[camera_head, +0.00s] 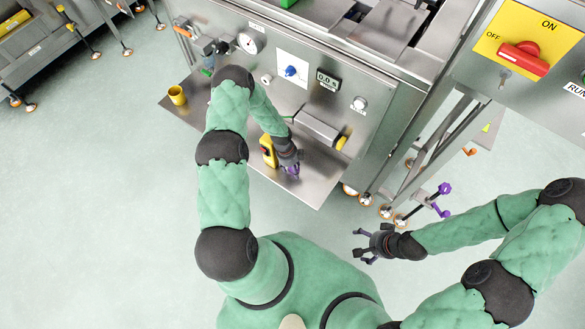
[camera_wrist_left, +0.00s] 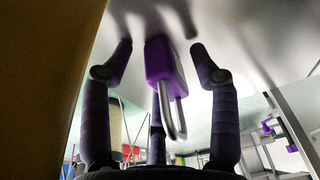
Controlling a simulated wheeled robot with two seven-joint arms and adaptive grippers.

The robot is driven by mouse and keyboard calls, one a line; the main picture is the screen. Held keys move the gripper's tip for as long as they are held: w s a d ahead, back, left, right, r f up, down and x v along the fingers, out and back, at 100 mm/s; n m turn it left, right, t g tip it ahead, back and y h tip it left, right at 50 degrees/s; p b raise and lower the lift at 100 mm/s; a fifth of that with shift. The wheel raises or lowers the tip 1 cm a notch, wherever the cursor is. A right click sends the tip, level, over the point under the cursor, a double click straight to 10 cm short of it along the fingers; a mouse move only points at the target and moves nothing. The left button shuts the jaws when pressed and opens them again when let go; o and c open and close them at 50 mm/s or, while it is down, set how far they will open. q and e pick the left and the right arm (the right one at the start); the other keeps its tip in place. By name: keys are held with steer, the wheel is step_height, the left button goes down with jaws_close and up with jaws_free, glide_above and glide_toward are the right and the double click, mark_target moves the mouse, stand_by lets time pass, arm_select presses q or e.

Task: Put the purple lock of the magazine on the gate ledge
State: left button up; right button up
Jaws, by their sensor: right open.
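A purple padlock (camera_wrist_left: 162,62) with a metal shackle is between the spread fingers of my left gripper (camera_wrist_left: 163,55), close to a shiny metal surface. Gaps show between it and the fingertips on both sides; whether it touches the surface is unclear. In the head view my left gripper (camera_head: 291,171) is low over the right part of a metal shelf (camera_head: 318,190), and the lock is mostly hidden there. My right gripper (camera_head: 362,246) is open and empty above the floor. I cannot tell which surface is the gate ledge.
A yellow block with a red part (camera_head: 268,152) stands beside my left gripper. A yellow cup (camera_head: 177,95) is at the shelf's left end. A bar with purple knobs (camera_head: 443,189) is near my right gripper.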

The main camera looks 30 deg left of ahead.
arm_select(q)
steer(key=v, duration=1.2)
stand_by(0.6)
steer(key=s+d+r+n+p, duration=0.2)
steer(key=s+d+r+n, duration=0.1)
steer(key=s+d+n, duration=0.5)
steer(key=s+d+r+n+h+p, duration=0.1)
steer(key=s+d+r+n+p, duration=0.1)
steer(key=s+d+n, duration=0.6)
steer(key=d+r+n, duration=0.1)
steer(key=d+n, duration=0.4)
steer(key=shift+s+h, duration=0.2)
steer(key=shift+h, duration=0.1)
